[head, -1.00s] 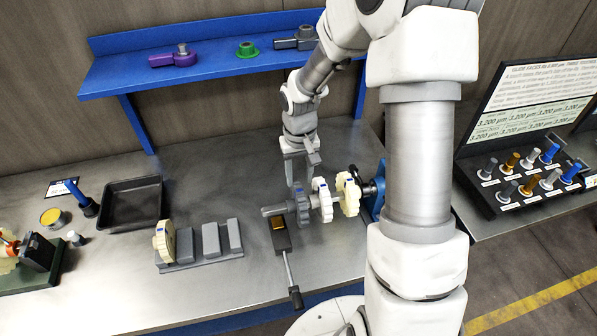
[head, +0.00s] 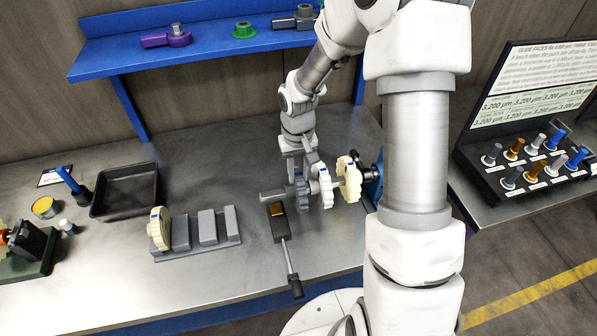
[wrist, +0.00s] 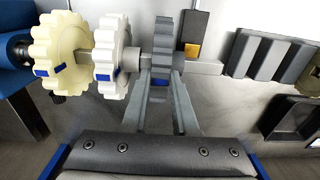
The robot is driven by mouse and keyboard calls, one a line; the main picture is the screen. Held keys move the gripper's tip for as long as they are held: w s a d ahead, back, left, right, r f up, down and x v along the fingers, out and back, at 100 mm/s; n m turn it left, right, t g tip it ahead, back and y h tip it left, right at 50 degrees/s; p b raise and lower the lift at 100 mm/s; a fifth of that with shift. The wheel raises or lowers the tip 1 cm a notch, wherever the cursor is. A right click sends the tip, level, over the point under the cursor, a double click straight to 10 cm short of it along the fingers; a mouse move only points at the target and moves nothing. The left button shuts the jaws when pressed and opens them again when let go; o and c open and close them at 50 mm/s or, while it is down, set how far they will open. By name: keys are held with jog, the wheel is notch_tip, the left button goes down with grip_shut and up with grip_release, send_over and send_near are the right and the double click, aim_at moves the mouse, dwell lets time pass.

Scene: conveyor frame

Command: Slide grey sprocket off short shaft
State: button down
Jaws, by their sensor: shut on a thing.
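The grey sprocket (head: 302,196) is on the shaft, left of a white sprocket (head: 325,190) and a cream sprocket (head: 350,182). In the wrist view the grey sprocket (wrist: 162,40) stands upright between my two fingers. My gripper (wrist: 160,80) is shut on it from the near side in that view; in the head view my gripper (head: 300,172) reaches it from above. The shaft's grey free end (head: 271,196) points left, and it shows right of the sprocket in the wrist view (wrist: 206,67). The sprocket's bore is hidden.
A dark block with a gold pad (head: 277,209) and a lever (head: 291,264) stands close to the shaft's free end. A grey slotted rack (head: 180,247) holding a cream sprocket (head: 159,229) and a black tray (head: 124,189) lie left. Bare bench lies between rack and block.

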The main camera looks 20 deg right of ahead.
jog(key=a+b, duration=0.3)
jog(key=a, duration=0.9)
jog(key=shift+a, duration=0.35)
dwell(1.1)
jog(key=shift+r, duration=0.1)
notch_tip(320, 180, up, 7)
jog(key=p, duration=0.4)
dwell(0.4)
